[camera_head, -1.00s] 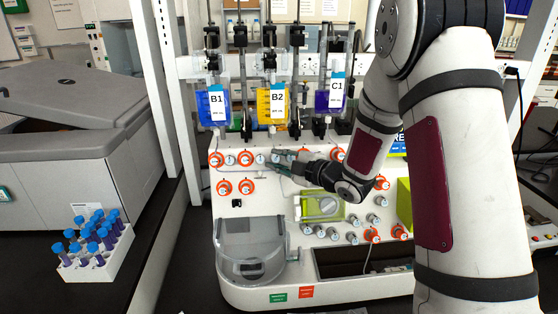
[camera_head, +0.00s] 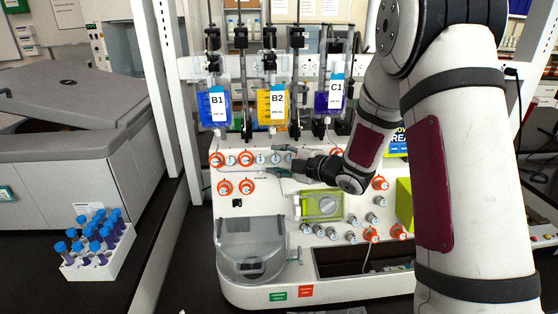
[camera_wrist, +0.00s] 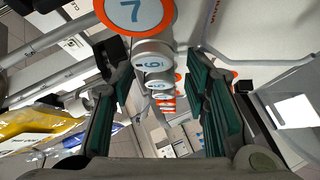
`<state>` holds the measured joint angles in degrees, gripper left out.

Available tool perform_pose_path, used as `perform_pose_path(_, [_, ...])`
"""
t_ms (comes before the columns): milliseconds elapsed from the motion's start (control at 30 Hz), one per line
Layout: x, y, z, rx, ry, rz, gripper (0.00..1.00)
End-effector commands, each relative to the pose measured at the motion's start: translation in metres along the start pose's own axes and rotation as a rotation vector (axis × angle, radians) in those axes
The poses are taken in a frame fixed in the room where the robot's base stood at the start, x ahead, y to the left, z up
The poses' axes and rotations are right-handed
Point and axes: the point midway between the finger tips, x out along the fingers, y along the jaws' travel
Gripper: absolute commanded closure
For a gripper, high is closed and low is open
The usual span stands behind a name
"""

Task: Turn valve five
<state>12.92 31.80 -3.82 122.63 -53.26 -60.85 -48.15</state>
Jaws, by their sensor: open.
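The valves are round numbered knobs in a row on the front of the white machine. Valve five (camera_head: 276,158) is a white knob without an orange ring; it also shows small in the wrist view (camera_wrist: 159,82), partly hidden behind valve six (camera_wrist: 153,54). Valve seven (camera_wrist: 135,14), with an orange ring, is nearest that camera. My gripper (camera_head: 280,160) is open, one finger above the row and one below, near valves five and six. In the wrist view my gripper (camera_wrist: 160,72) has its dark green pads on either side of the row, with a gap. Contact is not clear.
Bags B1 (camera_head: 214,107), B2 (camera_head: 272,104) and C1 (camera_head: 329,102) hang just above the row. Orange-ringed valves (camera_head: 225,187) and a green-framed unit (camera_head: 320,206) lie below. A tube rack (camera_head: 97,250) stands at the left.

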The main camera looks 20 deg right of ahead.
Motion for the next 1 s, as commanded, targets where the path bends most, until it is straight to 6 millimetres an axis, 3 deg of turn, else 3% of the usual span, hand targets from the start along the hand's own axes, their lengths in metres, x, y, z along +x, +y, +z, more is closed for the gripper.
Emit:
perform_pose_path(167, [-0.014, 0.000, 0.001, 0.000, -0.001, 0.000, 0.58])
perform_pose_path(600, [-0.098, 0.001, 0.001, 0.000, -0.004, 0.002, 0.58])
perform_pose_path(800, [-0.117, 0.000, 0.001, -0.001, -0.002, 0.001, 0.58])
perform_pose_path(1000, [-0.120, 0.000, 0.000, 0.000, 0.000, 0.000, 0.58])
